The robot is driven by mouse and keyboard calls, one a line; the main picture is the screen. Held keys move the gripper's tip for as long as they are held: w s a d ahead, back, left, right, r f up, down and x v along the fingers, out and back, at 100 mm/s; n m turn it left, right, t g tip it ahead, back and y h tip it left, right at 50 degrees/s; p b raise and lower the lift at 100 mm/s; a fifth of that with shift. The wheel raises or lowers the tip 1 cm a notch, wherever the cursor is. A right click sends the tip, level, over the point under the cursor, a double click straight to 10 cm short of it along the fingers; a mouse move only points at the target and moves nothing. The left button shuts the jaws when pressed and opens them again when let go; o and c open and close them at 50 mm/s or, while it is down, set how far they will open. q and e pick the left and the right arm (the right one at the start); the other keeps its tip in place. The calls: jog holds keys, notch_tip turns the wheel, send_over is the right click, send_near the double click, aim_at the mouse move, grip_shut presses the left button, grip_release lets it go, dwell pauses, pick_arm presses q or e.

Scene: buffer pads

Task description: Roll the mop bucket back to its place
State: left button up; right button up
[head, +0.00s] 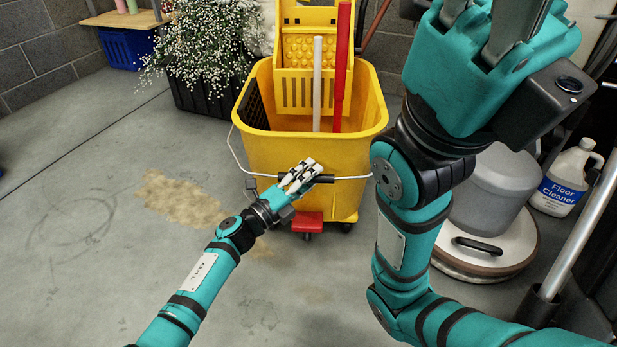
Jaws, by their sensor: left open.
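The yellow mop bucket (290,153) stands upright on the grey floor in the middle of the head view. It has a yellow wringer (300,55), a wire handle with a black grip hanging across its front, and small casters below. A white pole and a red pole stand in it. My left gripper (304,174) is open at the bucket's front, by the handle's black grip; whether it touches the grip is unclear. My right gripper (492,28) is raised close to the camera at upper right, its fingertips cut off by the top edge.
A dark planter of white flowers (205,55) stands behind left. A grey floor machine (495,195) and a floor cleaner jug (567,180) stand at right. A blue crate (127,48) is far left. The left floor is clear, with a tan stain (180,198) and faint scuffs.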

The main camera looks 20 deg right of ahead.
pick_arm(q)
jog(key=shift+a, duration=0.1)
jog(key=v, duration=1.2)
